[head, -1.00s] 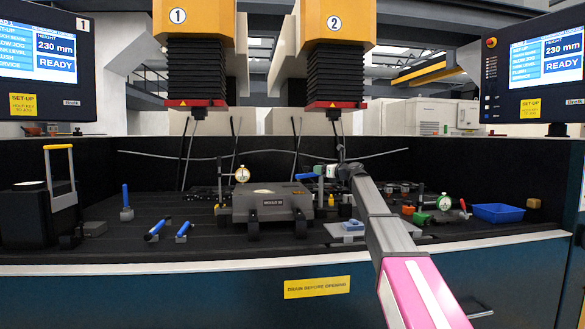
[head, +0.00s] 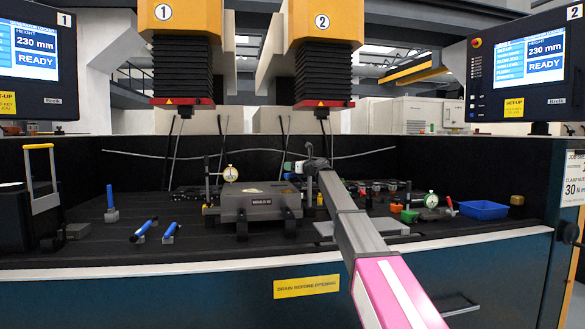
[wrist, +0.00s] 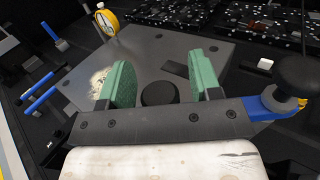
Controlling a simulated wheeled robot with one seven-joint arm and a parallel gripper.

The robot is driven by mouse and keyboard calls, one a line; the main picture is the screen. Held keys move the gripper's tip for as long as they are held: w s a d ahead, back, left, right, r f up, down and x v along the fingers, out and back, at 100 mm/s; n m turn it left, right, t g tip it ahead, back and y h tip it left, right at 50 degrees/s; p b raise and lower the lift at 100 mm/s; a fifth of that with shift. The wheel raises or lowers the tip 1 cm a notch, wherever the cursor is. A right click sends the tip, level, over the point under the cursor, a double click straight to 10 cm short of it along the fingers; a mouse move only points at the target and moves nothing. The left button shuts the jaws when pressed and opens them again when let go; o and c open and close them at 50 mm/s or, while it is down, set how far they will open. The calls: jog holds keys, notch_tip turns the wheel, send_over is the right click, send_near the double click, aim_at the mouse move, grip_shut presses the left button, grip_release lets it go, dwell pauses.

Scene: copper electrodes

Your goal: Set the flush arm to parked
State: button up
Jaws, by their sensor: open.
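I cannot tell for certain which thing is the flush arm. A blue lever-like part with a black knob (wrist: 270,102) lies at the right of the wrist view, beside my gripper; a small blue part (head: 291,176) also shows just below my gripper in the head view. My gripper (wrist: 163,76) has green fingers spread apart with nothing held between them. It is above a grey box with a flat top (wrist: 150,62), which stands mid-bench in the head view (head: 258,205). A black round part (wrist: 159,93) shows between the fingers.
A dial gauge (head: 230,174) stands by the box. Blue-handled pieces (head: 142,231) lie left on the dark bench. A blue tray (head: 483,210), a green block (head: 410,216) and another dial (head: 431,200) are at right. Two yellow machine heads (head: 322,25) hang above.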

grip_shut()
jog(key=shift+a, duration=0.1)
jog(key=shift+w+a, duration=0.1)
